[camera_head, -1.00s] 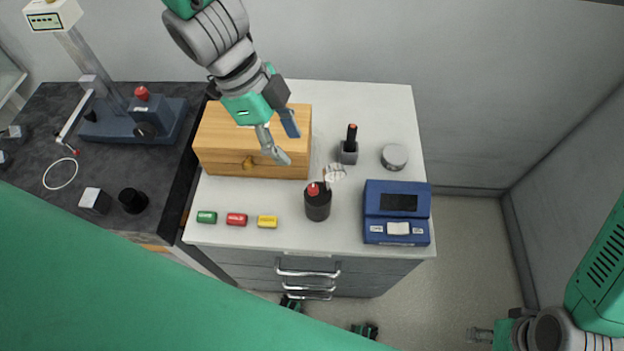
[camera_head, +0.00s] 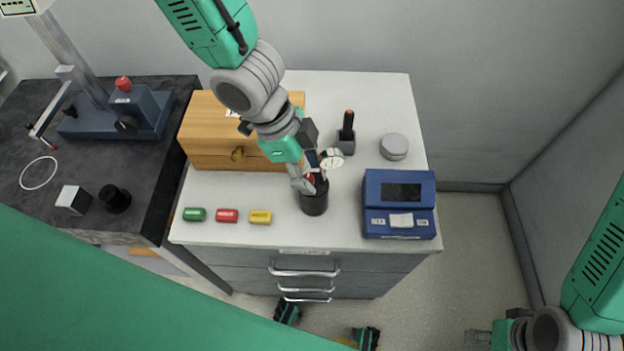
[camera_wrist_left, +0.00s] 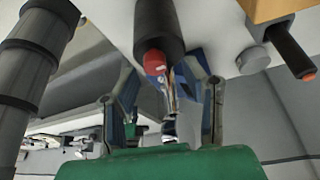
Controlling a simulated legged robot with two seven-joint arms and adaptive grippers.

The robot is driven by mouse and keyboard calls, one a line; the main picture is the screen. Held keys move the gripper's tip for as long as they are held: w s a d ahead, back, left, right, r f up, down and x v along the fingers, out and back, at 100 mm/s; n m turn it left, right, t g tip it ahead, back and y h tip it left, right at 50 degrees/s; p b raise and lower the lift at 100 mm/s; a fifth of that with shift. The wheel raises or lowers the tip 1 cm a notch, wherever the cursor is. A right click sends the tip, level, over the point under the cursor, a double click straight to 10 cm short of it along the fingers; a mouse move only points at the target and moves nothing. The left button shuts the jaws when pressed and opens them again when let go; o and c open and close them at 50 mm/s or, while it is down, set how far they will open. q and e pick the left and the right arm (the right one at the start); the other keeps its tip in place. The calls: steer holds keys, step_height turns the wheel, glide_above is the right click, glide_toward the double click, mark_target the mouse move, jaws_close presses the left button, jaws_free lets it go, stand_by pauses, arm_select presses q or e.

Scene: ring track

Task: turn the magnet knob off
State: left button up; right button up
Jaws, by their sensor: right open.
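A dark blue stand (camera_head: 85,122) with an upright column is on the black bench at the left. It has a round black knob (camera_head: 127,122) on its front and a red knob (camera_head: 123,83) on top; I cannot tell which is the magnet knob, nor its setting. My left gripper (camera_head: 312,172) is open at the mouth of a black cup (camera_head: 314,201), well right of the stand. In the left wrist view, its fingers (camera_wrist_left: 160,95) are apart on either side of a red-ended tool (camera_wrist_left: 155,62) and a shiny metal tool (camera_wrist_left: 170,100). My right gripper (camera_head: 480,337) is open at the lower right, away from the furniture.
A wooden box (camera_head: 205,150) stands on the white cabinet (camera_head: 350,100). Green, red and yellow pieces lie before it. A blue device (camera_head: 399,190), a grey disc (camera_head: 394,146) and a dark holder (camera_head: 346,140) are to the right.

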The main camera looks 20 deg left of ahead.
arm_select(q)
steer(key=shift+a+f, duration=0.25)
steer(key=shift+f, duration=0.1)
steer(key=shift+a, duration=0.35)
steer(key=shift+d, duration=0.2)
jaws_close()
steer(key=shift+d, duration=0.4)
arm_select(e)
steer(key=shift+a+f, duration=0.1)
steer(key=shift+f, duration=0.2)
arm_select(q)
steer(key=shift+a, duration=0.1)
